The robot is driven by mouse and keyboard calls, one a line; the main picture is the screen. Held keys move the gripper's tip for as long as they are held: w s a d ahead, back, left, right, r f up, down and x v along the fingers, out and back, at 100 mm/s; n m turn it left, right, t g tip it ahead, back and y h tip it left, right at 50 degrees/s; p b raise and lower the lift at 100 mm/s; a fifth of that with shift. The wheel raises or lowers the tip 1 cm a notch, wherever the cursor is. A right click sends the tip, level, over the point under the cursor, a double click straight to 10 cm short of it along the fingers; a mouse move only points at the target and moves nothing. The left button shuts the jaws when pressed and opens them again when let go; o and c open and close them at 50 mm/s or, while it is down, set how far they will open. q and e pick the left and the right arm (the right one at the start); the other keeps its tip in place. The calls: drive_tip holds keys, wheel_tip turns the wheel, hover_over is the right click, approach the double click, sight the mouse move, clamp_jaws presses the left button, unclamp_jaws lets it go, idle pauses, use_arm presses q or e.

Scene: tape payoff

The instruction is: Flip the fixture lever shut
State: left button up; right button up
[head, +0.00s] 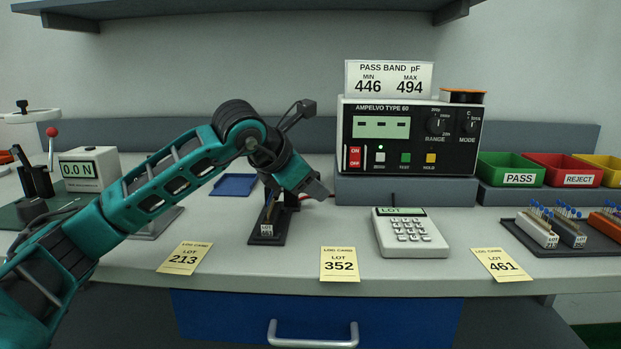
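A small black fixture (266,232) stands on the bench in front of the meter, with a pale block near its front end. My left gripper (322,194) hangs over the fixture's back part, pointing down and to the right. The gripper and wrist hide much of the fixture's upper part, so I cannot make out its lever or how it is set. The fingertips are small and dark here, and I cannot tell whether they are open or shut. My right gripper is not in view.
The meter (408,140) stands behind on a grey block. A keypad (410,236), lot cards (339,264) and a blue tray (232,185) lie around the fixture. A force gauge (88,172) and a red-knobbed lever (52,133) are at left. Bins (511,170) and component strips (538,231) are at right.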

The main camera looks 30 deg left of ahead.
use_arm(q)
drive_tip(key=shift+r, duration=0.2)
drive_tip(key=shift+s+f, duration=0.1)
drive_tip(key=shift+s, duration=0.05)
drive_tip(key=shift+s+d+r+b, duration=0.1)
drive_tip(key=shift+s+r+b, duration=0.2)
drive_tip(key=shift+s, duration=0.55)
drive_tip(key=shift+s+a+r+b, duration=0.1)
drive_tip(key=shift+s+r+b, duration=0.2)
drive_tip(key=shift+s, duration=0.55)
drive_tip(key=shift+s+d+r+b, duration=0.15)
drive_tip(key=shift+s+b, duration=0.25)
drive_tip(key=shift+s, duration=0.45)
drive_tip(key=shift+s+r+b, duration=0.15)
drive_tip(key=shift+s+r, duration=0.05)
drive_tip(key=shift+s, duration=0.5)
drive_tip(key=shift+s+r+b, duration=0.15)
drive_tip(key=shift+s+r, duration=0.05)
drive_tip(key=shift+s, duration=0.5)
drive_tip(key=s+r, duration=0.1)
drive_tip(key=s, duration=0.5)
drive_tip(key=shift+d+r, duration=0.15)
drive_tip(key=shift+r, duration=0.25)
